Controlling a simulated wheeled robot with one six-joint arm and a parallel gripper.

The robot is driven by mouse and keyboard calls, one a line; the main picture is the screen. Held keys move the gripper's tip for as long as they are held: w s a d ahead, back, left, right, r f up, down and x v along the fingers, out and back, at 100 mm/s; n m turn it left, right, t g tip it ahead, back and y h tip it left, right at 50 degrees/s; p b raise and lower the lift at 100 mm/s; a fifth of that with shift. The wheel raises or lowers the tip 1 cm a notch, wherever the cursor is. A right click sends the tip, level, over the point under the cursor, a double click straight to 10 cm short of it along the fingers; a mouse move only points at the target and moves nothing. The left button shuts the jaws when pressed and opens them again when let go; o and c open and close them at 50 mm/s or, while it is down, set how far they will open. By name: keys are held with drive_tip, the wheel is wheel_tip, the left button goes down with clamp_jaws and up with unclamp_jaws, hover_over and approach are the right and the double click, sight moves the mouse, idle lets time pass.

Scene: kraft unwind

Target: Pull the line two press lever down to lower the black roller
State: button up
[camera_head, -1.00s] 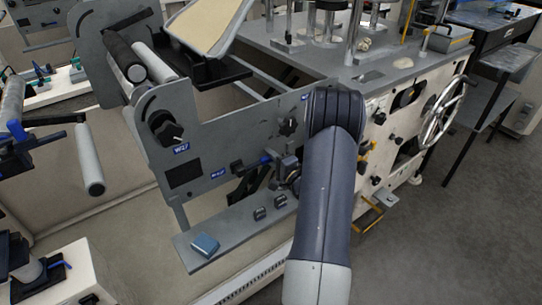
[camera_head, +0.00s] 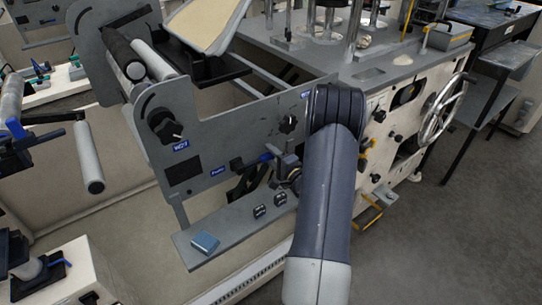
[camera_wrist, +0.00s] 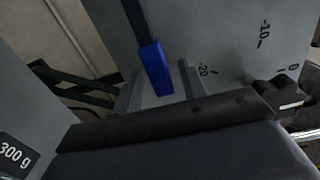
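A lever with a blue grip (camera_head: 267,157) sticks out from the grey side panel (camera_head: 215,140), near a small blue label. In the wrist view the blue grip (camera_wrist: 154,68) hangs from a dark bar. My gripper (camera_wrist: 160,88) is open, with one grey finger on each side of the grip's lower end; I cannot tell whether either finger touches it. In the head view my gripper (camera_head: 287,166) is small and partly hidden by my arm. A black roller (camera_head: 122,47) lies beside a pale roller at the panel's upper left; I cannot tell whether it is the lever's roller.
Black knobs (camera_head: 288,123) stick out of the panel. A handwheel (camera_head: 443,108) is at the right. The floor (camera_head: 445,235) at the lower right is clear.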

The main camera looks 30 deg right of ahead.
drive_tip(key=s, duration=1)
drive_tip(key=shift+s+d, duration=0.2)
drive_tip(key=shift+s, duration=0.05)
drive_tip(key=shift+w, duration=0.1)
drive_tip(key=w, duration=1.1)
drive_tip(key=shift+a, duration=0.2)
drive_tip(key=shift+s+r, duration=0.15)
drive_tip(key=shift+s, duration=0.1)
